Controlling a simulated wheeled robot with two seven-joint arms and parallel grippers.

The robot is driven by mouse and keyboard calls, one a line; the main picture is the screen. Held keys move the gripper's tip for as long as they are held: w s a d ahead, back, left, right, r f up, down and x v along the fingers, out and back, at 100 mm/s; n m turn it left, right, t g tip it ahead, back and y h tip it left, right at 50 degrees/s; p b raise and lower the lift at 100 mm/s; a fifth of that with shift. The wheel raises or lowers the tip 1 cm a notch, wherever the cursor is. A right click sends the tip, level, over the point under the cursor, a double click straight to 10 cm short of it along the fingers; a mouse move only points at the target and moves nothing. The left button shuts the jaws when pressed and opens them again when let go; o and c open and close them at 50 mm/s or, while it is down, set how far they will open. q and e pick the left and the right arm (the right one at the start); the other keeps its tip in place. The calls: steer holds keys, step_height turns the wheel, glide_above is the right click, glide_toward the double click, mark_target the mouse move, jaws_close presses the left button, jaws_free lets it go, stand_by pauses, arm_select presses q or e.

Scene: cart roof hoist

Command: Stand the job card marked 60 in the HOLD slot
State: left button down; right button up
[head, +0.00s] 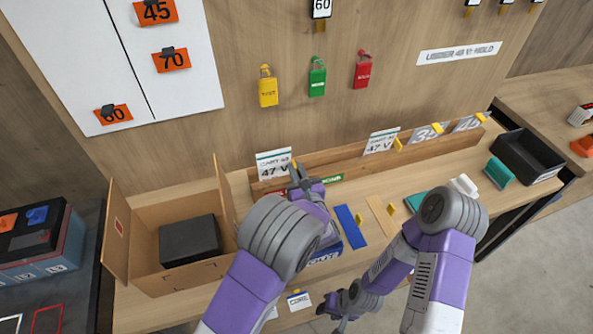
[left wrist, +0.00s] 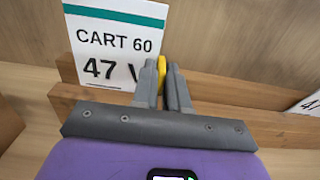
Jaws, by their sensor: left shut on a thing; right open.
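The job card, reading "CART 60" and "47 V" in the left wrist view (left wrist: 108,42), has a green top stripe and a yellow tab (left wrist: 161,69). In the head view the card (head: 273,163) is upright at the left end of the wooden rack (head: 350,163). My left gripper (head: 297,172) is shut on the yellow tab, at the card's right edge. The card's lower edge meets the rack; I cannot tell if it is seated in a slot. A green label (head: 332,179) is on the rack front, partly hidden. My right gripper (head: 335,303) is open and empty, low in front.
More cards stand along the rack: a 47 V card (head: 381,141) and one reading 39 (head: 427,133). A wall sign (head: 460,53) reads "UNDER 43 V: HOLD". An open cardboard box (head: 145,263) is at left, a black tray (head: 527,157) at right.

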arm_select(q)
steer(key=c, duration=0.6)
jaws_free()
steer(key=shift+s, duration=0.1)
steer(key=v, duration=0.7)
stand_by(0.4)
steer(key=shift+r, duration=0.1)
steer(key=v, duration=0.7)
steer(key=shift+s+p, duration=0.3)
